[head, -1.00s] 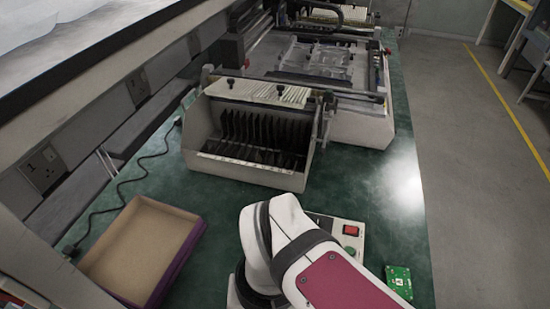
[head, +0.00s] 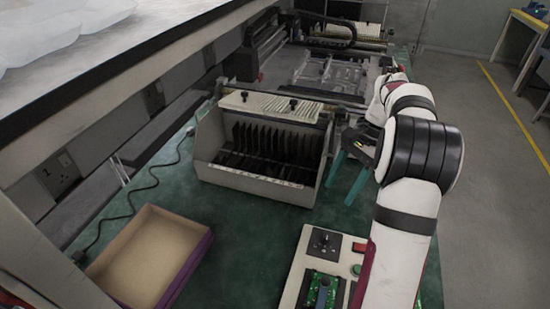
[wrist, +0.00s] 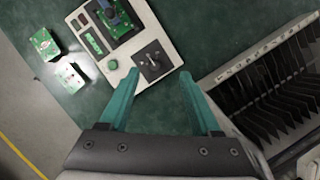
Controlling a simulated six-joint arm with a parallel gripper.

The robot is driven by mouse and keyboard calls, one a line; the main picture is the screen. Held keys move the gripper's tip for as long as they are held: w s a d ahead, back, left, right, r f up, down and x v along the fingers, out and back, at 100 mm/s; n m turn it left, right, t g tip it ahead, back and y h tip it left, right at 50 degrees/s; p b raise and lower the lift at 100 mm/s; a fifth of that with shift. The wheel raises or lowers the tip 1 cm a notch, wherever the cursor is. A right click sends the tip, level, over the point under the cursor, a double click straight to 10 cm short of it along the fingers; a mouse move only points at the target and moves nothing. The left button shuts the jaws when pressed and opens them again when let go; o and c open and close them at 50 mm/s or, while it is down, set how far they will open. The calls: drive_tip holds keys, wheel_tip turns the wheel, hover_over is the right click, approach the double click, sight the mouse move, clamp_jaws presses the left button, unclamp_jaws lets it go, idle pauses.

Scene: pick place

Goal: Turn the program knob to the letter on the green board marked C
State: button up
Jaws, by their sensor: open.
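The program knob (head: 323,238) is a black knob on a black square plate, on top of a pale control box (head: 291,284). In the wrist view the knob (wrist: 153,64) shows near the fingertips, its setting too small to read. My gripper (head: 342,192) is open and empty, its teal fingers pointing down above the bench, beyond the control box. It also shows in the wrist view (wrist: 158,77), fingers spread apart. A small green board with a white label (wrist: 45,44) lies beside the box. I cannot read its letter. My arm hides it in the head view.
A green circuit board (head: 320,291) sits in the control box, near a green button (head: 356,270). A black-slotted rack (head: 208,150) stands left of my gripper. An open cardboard tray (head: 196,256) lies front left.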

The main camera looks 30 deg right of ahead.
drive_tip(key=m, duration=0.1)
approach(329, 235)
drive_tip(key=x, duration=0.9)
drive_tip(key=shift+a, duration=0.1)
clamp_jaws()
